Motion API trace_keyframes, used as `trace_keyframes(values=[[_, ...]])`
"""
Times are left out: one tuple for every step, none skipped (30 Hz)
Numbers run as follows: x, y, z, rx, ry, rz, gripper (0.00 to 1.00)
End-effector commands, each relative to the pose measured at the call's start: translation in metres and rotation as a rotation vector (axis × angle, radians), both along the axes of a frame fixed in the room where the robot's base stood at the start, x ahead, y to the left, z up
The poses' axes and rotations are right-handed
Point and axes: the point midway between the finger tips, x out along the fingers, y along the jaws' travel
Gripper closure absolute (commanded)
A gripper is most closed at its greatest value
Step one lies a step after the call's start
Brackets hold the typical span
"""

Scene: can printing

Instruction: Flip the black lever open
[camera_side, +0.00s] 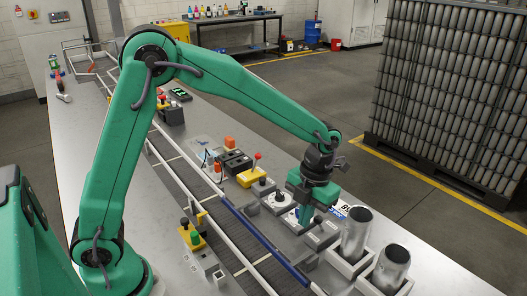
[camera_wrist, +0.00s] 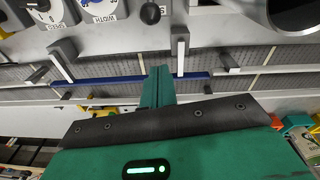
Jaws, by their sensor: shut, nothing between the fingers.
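My gripper (camera_side: 303,222) is shut and empty, pointing down over the machine panel beside the conveyor. In the wrist view its green fingers (camera_wrist: 158,72) are together, in front of the conveyor and blue rail. A small black rounded knob (camera_wrist: 151,13) shows at the top of the wrist view, apart from the fingers. It may be the end of the black lever, but its shaft and position cannot be made out. White dials marked SPEED (camera_wrist: 50,12) and WIDTH (camera_wrist: 103,8) are to its left. In the side view my gripper hides part of the panel.
Metal cylinders (camera_side: 356,236) stand in grey holders right of my gripper. The conveyor (camera_side: 245,262) with its blue rail (camera_side: 262,240) runs along the left. A yellow box with a red button (camera_side: 252,177) is behind. A can rack (camera_side: 455,95) stands beyond the bench.

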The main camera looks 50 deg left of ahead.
Motion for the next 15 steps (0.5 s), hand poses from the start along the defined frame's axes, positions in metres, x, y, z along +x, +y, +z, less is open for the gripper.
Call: trace_keyframes(values=[[-0.002,0.0,-0.008,0.001,0.003,-0.001,1.0],[-0.002,-0.001,-0.012,0.001,0.003,-0.001,1.0],[-0.003,-0.001,-0.018,0.001,0.002,0.0,1.0],[-0.004,-0.001,-0.022,0.002,0.003,0.0,1.0],[-0.004,-0.001,-0.026,0.002,0.003,0.0,1.0],[-0.005,-0.002,-0.031,0.002,0.002,0.0,1.0],[-0.005,-0.002,-0.035,0.002,0.002,0.0,1.0],[-0.006,-0.002,-0.039,0.001,0.001,0.0,1.0],[-0.007,-0.002,-0.044,0.002,0.002,0.0,1.0],[-0.002,-0.002,-0.042,0.0,-0.001,0.001,1.0],[0.002,-0.001,-0.041,0.0,-0.002,0.002,1.0],[0.005,-0.001,-0.04,0.0,-0.002,0.002,1.0],[0.008,0.0,-0.039,-0.001,-0.001,0.002,1.0],[0.011,0.001,-0.039,-0.001,0.001,0.002,1.0],[0.014,0.001,-0.038,-0.001,0.001,0.002,1.0]])
